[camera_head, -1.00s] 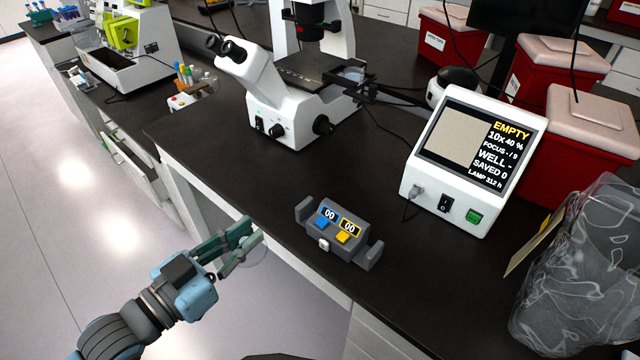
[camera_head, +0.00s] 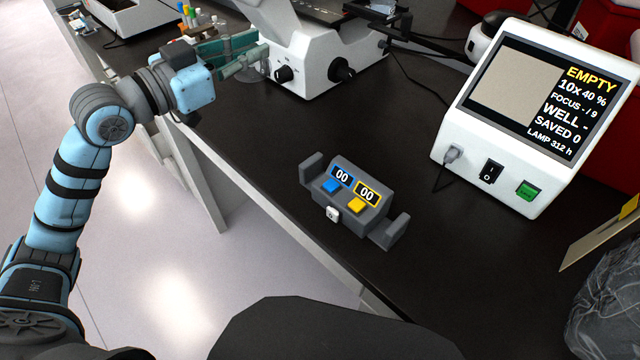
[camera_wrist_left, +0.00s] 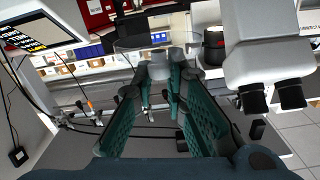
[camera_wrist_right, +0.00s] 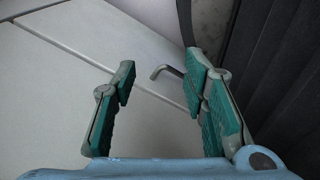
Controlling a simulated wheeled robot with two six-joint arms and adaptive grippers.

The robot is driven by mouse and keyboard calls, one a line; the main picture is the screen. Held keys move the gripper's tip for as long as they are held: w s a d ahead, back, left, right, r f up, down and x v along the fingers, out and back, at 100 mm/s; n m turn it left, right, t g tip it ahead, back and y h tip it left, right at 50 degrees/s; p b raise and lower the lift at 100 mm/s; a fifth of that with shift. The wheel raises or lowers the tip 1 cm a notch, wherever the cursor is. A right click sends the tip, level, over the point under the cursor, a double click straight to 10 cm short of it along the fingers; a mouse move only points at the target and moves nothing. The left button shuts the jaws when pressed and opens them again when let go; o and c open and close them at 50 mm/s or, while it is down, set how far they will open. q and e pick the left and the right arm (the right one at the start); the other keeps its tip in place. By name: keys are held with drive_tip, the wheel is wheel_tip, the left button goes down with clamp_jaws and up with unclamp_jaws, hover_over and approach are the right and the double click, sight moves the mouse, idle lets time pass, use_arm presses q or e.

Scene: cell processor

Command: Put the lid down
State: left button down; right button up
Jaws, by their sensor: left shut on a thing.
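The lid is hard to make out there against the microscope's base.
A grey counter device (camera_head: 350,200) with blue and yellow buttons stands near the front bench edge. A white monitor box (camera_head: 510,115) reading EMPTY stands to the right. A clear bag (camera_head: 610,300) is at lower right. Bench space between microscope and counter is bare.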

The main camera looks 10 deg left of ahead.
sight(278, 150)
use_arm(q)
drive_tip(key=d+r+p, duration=0.1)
drive_tip(key=p, duration=0.2)
drive_tip(key=d+r+p, duration=0.1)
drive_tip(key=r+p, duration=0.1)
drive_tip(key=p, duration=0.1)
drive_tip(key=shift+s+d+r, duration=0.1)
drive_tip(key=shift+d+r, duration=0.2)
drive_tip(key=shift+d, duration=0.1)
use_arm(e)
wheel_tip(278, 150, up, 12)
drive_tip(key=s+r+p, duration=0.1)
drive_tip(key=p, duration=0.4)
use_arm(q)
drive_tip(key=f+n+y, duration=0.1)
drive_tip(key=w+f+n+t+y, duration=0.1)
drive_tip(key=y, duration=0.1)
drive_tip(key=w+n+y+b, duration=0.1)
drive_tip(key=shift+a+f+n+y, duration=0.3)
drive_tip(key=shift+f+n+y, duration=0.1)
wheel_tip(278, 150, down, 20)
drive_tip(key=b, duration=0.7)
drive_tip(key=shift+a+r, duration=0.15)
drive_tip(key=shift+r, duration=0.1)
use_arm(e)
wheel_tip(278, 150, down, 8)
drive_tip(key=shift+w, duration=0.1)
